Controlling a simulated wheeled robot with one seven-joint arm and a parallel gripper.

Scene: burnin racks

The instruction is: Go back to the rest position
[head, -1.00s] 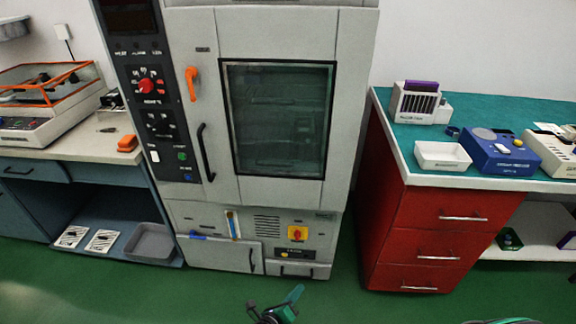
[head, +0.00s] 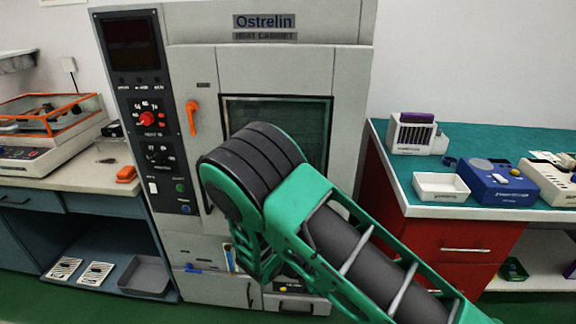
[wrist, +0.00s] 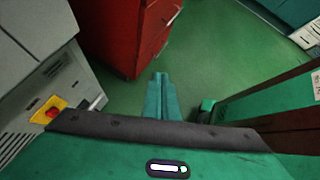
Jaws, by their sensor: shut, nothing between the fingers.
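My gripper (wrist: 160,96) shows in the wrist view with its green fingers together and nothing between them. It points down over the green floor (wrist: 205,75), with the red drawer cabinet just ahead of it. In the head view my green and black arm rises from the lower right and bends in front of the heat cabinet (head: 290,63).
The heat cabinet's windowed door looks shut, with an orange latch (head: 192,117). A red drawer cabinet (head: 440,235) under a teal worktop stands right, bearing a white tray (head: 440,188) and a blue device (head: 496,182). A bench (head: 60,172) stands left. Floor beside the red drawers is clear.

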